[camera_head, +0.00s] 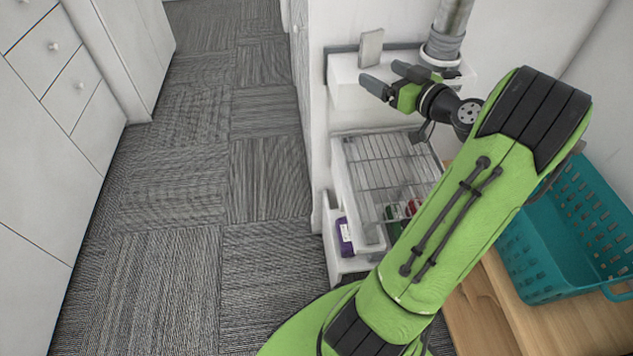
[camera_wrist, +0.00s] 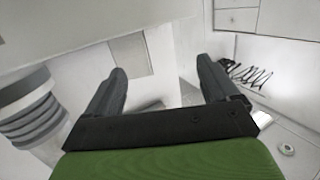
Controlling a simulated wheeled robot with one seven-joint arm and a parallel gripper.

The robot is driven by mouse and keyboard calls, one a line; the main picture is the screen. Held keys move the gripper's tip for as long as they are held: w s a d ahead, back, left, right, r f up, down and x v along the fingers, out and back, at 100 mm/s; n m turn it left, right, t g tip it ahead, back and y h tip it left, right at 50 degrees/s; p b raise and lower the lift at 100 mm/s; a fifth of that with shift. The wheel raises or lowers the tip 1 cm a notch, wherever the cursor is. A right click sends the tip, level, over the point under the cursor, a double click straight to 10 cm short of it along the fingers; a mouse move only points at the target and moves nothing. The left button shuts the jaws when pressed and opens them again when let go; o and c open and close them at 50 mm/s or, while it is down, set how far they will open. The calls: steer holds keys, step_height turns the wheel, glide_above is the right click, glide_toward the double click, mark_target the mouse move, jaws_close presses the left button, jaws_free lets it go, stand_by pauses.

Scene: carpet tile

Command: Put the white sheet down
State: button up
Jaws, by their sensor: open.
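A small pale grey-white rectangular sheet (camera_head: 371,48) stands upright at the back of a white ledge, against the wall. I cannot tell for certain that it is the white sheet. A flat pale rectangle, seemingly the same one, shows in the wrist view (camera_wrist: 131,55), beyond the left finger. My gripper (camera_head: 386,77) is open, just in front of and below the sheet in the head view, over the ledge. In the wrist view my gripper (camera_wrist: 162,72) has nothing between its fingers, and the sheet looks apart from them.
A ribbed grey cylinder (camera_head: 445,42) stands on the white ledge (camera_head: 345,92). Below is an open white unit with a wire rack (camera_head: 378,163) and a purple item (camera_head: 344,236). A teal basket (camera_head: 540,265) sits on a wooden top (camera_head: 580,325). The carpet (camera_head: 190,200) is clear.

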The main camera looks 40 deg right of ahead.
steer(key=w+a+n+g+y, duration=0.2)
steer(key=a+g, duration=0.1)
steer(key=a, duration=0.8)
steer(key=w+a+n+g+y, duration=0.15)
steer(key=a+g, duration=0.25)
steer(key=a, duration=0.8)
steer(key=s+a+f+g+h, duration=0.1)
steer(key=s+a+g+h, duration=0.15)
steer(key=s+a, duration=0.5)
steer(key=s+a+f+m+g, duration=0.1)
steer(key=s+a+m, duration=0.2)
steer(key=s, duration=0.9)
steer(key=shift+s+f+g+h, duration=0.35)
steer(key=shift+h, duration=0.05)
